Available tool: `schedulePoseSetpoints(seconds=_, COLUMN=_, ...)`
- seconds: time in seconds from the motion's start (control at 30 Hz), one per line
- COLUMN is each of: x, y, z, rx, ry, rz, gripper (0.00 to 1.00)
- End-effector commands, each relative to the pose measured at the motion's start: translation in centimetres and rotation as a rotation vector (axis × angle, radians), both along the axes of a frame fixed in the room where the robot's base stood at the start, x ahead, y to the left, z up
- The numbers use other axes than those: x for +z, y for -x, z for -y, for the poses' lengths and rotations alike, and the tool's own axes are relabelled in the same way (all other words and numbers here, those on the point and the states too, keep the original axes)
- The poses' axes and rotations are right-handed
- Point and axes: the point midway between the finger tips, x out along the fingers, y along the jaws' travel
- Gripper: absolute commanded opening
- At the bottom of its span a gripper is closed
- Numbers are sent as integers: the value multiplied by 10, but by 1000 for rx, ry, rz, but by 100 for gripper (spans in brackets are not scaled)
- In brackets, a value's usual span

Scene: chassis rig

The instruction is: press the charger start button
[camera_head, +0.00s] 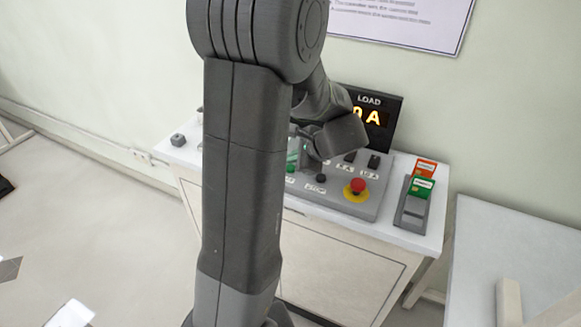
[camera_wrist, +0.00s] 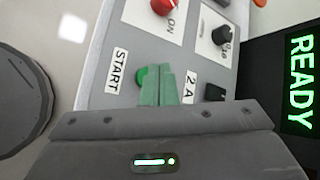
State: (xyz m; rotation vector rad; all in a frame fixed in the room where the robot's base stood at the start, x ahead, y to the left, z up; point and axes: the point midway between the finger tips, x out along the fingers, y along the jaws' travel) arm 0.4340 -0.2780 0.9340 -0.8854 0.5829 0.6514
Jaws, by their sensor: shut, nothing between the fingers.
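The green start button (camera_wrist: 141,76) shows in the wrist view beside a label reading START (camera_wrist: 116,70), on a grey sloped panel (camera_wrist: 95,98). My gripper (camera_wrist: 158,72) has its two greenish fingers together with nothing between them. The fingertips overlap the button's right side in that view and hide part of it. I cannot tell whether they touch it. In the head view the panel (camera_head: 338,200) stands on a white bench, and my arm hides much of its left part. My gripper (camera_head: 299,152) is over the panel there.
A red knob (camera_wrist: 163,6) marked ON, a black knob (camera_wrist: 222,35) and a black switch (camera_wrist: 215,92) are near the fingers. A READY display (camera_wrist: 300,80) is at right. In the head view, a red mushroom button (camera_head: 357,185) and a card holder (camera_head: 411,211) stand right.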

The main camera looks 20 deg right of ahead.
Motion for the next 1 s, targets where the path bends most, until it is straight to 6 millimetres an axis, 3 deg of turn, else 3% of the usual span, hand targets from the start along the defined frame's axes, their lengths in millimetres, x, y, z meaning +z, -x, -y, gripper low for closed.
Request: schedulePoseSetpoints(seconds=1.0, x=-13, y=0, z=0, rx=0, ry=0, rz=0, gripper=0)
